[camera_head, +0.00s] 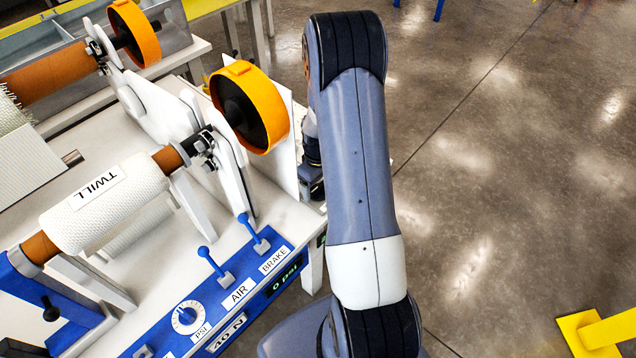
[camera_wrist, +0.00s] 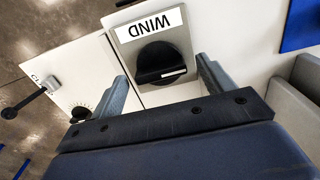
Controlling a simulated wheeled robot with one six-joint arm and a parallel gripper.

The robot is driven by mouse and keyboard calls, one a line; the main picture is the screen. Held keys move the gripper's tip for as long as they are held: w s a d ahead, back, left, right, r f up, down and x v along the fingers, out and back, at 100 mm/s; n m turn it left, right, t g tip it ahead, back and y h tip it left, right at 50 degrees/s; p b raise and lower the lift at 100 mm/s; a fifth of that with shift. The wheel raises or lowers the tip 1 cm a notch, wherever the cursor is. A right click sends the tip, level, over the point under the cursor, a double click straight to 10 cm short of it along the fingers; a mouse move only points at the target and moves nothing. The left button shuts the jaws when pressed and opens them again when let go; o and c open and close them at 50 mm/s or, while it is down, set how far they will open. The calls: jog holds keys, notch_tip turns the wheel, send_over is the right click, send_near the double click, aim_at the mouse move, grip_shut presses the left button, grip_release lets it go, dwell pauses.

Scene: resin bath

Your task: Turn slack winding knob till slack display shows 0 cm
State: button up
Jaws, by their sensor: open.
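The black winding knob (camera_wrist: 158,62) sits on a grey plate under an upside-down WIND label (camera_wrist: 150,24) in the wrist view. A white mark shows on its ridge. My gripper (camera_wrist: 162,70) is open, with one finger to the left of the knob and one to the right. The knob appears between the fingertips; I cannot tell whether they touch it. In the head view my arm hides the gripper and the knob. I see no slack display in either view.
A white roll labelled TWILL (camera_head: 105,202) and an orange-rimmed wheel (camera_head: 268,105) stand left of my arm. A blue panel (camera_head: 210,300) carries blue AIR and BRAKE levers and a PSI dial (camera_head: 186,318). In the wrist view a black-handled lever (camera_wrist: 30,98) is at left.

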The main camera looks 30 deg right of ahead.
jog(key=shift+f, duration=0.35)
jog(key=shift+c, duration=0.2)
jog(key=c, duration=0.9)
jog(key=shift+c, duration=0.2)
